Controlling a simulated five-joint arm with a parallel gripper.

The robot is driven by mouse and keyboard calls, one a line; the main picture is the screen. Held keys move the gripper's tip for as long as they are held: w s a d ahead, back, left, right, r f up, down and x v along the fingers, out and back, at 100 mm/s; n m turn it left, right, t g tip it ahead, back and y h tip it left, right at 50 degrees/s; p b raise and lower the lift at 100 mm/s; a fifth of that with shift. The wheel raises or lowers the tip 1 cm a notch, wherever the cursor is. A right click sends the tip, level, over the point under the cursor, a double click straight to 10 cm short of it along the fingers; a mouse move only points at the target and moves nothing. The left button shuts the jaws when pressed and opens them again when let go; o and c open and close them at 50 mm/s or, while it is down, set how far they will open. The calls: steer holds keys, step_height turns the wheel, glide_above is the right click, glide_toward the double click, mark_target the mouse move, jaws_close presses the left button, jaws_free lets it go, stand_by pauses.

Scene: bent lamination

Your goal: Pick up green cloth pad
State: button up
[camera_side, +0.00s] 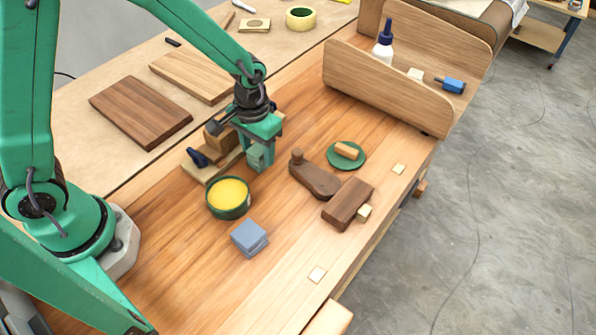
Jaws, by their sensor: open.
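The green cloth pad (360,160) is a round, flat disc on the wooden bench, right of the middle. A small light wood block (347,151) lies on top of it and covers its centre. My gripper (260,160) points down over the bench to the left of the pad, apart from it. It is open, and I see nothing between its jaws, though the fingers are partly hidden by their own angle. A wooden block and clamp-like piece stand just behind it.
A dark wooden plane (315,179) and a dark block (348,203) lie between my gripper and the bench front. A yellow-filled green tin (228,196) and blue-grey blocks (249,236) stand nearer. A wooden tray (385,84) with a glue bottle (384,44) stands behind the pad.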

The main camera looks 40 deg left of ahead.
steer(key=shift+f, duration=0.95)
steer(key=c, duration=0.7)
steer(key=shift+r, duration=0.15)
steer(key=shift+r, duration=0.85)
step_height(320, 180, up, 2)
steer(key=shift+r, duration=0.15)
steer(key=s+d+r, duration=0.4)
steer(key=s+d, duration=0.1)
steer(key=s+d+r, duration=0.2)
steer(key=s+d, duration=0.1)
steer(key=shift+s+r, duration=0.25)
steer(key=shift+r, duration=0.15)
